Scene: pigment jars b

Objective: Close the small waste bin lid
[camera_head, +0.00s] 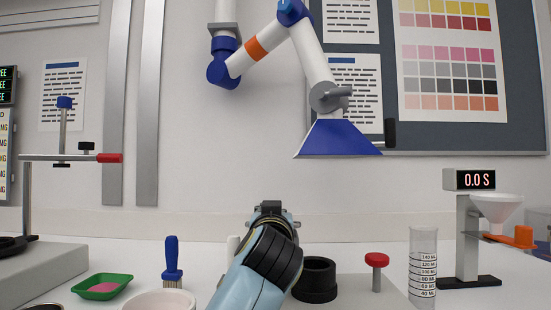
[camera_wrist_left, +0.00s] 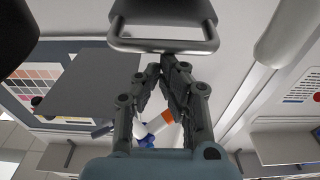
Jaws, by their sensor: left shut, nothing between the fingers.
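I cannot clearly make out the small waste bin or its lid in either view. My left gripper (camera_head: 270,207) is raised in front of the wall at the middle of the head view, over the bench. Its fingertips meet in the left wrist view (camera_wrist_left: 167,62); it is shut and empty. A grey body with a rounded bar (camera_wrist_left: 163,44) shows just past the fingertips there; I cannot tell whether it is part of the bin or whether the fingers touch it. My right gripper is not in view.
A black cup (camera_head: 315,285), a red-topped knob (camera_head: 377,262) and a graduated cylinder (camera_head: 423,268) stand right of my arm. A green tray (camera_head: 101,287), a blue brush (camera_head: 172,262) and a white bowl (camera_head: 158,300) are left. A blue lamp hood (camera_head: 338,139) hangs above.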

